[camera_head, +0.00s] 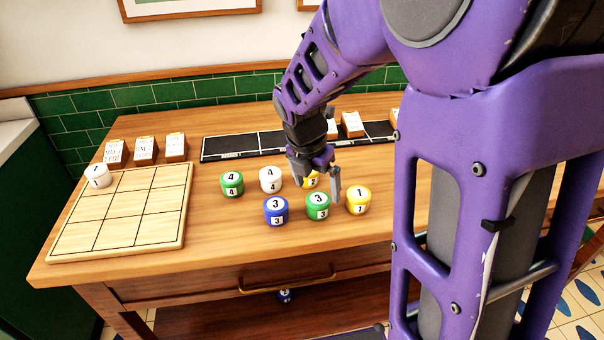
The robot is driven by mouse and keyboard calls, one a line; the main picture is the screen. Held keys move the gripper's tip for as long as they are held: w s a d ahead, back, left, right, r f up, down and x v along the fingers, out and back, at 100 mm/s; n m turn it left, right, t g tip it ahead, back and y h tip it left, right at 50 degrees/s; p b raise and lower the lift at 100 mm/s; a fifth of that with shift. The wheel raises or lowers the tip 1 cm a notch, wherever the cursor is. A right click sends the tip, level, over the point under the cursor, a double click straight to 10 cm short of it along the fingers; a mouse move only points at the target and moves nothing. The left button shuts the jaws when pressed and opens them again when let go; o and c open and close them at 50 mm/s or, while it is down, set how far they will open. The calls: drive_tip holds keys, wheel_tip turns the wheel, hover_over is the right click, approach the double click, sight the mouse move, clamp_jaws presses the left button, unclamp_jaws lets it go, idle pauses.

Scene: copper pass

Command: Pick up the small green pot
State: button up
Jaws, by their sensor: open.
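Two green pots stand on the wooden table in the head view. One green pot marked 3 (318,206) is at the front, between a blue and a yellow pot. The other green pot marked 4 (232,184) is farther left and looks similar in size. My gripper (317,187) is open and empty, pointing down, with its fingers apart just above and behind the green pot marked 3. A yellow pot (312,181) is partly hidden behind the gripper. I cannot tell whether a finger touches any pot.
A blue pot (276,211), a white pot (270,180) and another yellow pot (358,201) stand close by. A wooden grid board (125,208) with a white pot (97,176) is left. A black strip (230,148) and card stacks (146,150) lie behind.

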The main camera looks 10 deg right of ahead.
sight(318, 199)
drive_tip(key=b+x, duration=0.1)
drive_tip(key=x, duration=0.3)
drive_tip(key=shift+s+a+f, duration=0.15)
drive_tip(key=shift+s+a, duration=0.05)
drive_tip(key=shift+w+d+f, duration=0.15)
drive_tip(key=shift+f, duration=0.45)
drive_tip(key=c, duration=1.6)
